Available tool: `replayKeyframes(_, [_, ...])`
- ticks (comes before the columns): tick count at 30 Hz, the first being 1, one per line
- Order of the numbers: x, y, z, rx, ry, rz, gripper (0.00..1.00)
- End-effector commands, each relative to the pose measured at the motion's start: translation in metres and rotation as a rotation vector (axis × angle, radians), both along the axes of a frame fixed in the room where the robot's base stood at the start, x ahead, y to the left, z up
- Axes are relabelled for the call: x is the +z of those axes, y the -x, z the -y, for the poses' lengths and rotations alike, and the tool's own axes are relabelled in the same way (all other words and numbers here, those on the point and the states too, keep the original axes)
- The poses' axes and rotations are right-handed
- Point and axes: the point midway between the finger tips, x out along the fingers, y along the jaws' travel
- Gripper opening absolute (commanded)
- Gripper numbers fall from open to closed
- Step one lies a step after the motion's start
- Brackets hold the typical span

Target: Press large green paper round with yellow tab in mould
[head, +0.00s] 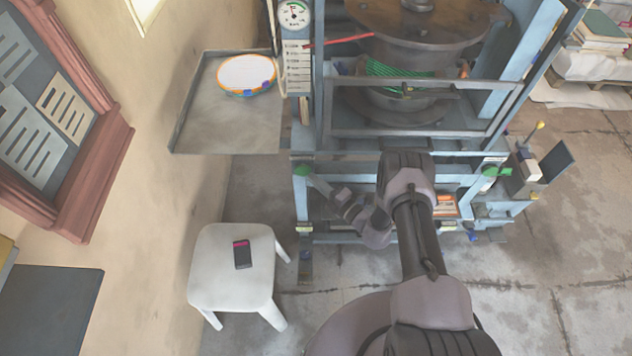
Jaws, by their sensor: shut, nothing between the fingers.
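A green round edge (385,70), likely the large green paper round, shows inside the press between the upper brown metal block (420,22) and the lower round mould (400,108). A barred guard (410,133) stands across the press opening and partly hides the mould. My gripper (343,194) is shut and empty, low in front of the press frame, below the guard and apart from the green round.
A metal side tray (225,125) left of the press holds a white round with orange rim and blue tab (246,74). A gauge (294,15) and red lever (338,40) are beside the press. A white stool (230,255) bears a dark handheld device (242,254).

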Motion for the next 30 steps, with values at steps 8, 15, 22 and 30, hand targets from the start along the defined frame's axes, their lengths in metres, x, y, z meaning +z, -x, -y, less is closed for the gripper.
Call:
replayKeyframes(8, [0.001,-0.004,0.000,0.001,0.001,-0.001,0.00])
replayKeyframes(15, [-0.004,-0.012,0.001,0.000,0.001,0.002,0.00])
replayKeyframes(22, [0.001,-0.026,0.001,-0.002,0.001,0.004,0.00])
replayKeyframes(30, [0.004,-0.028,0.001,-0.003,0.000,0.009,0.00])
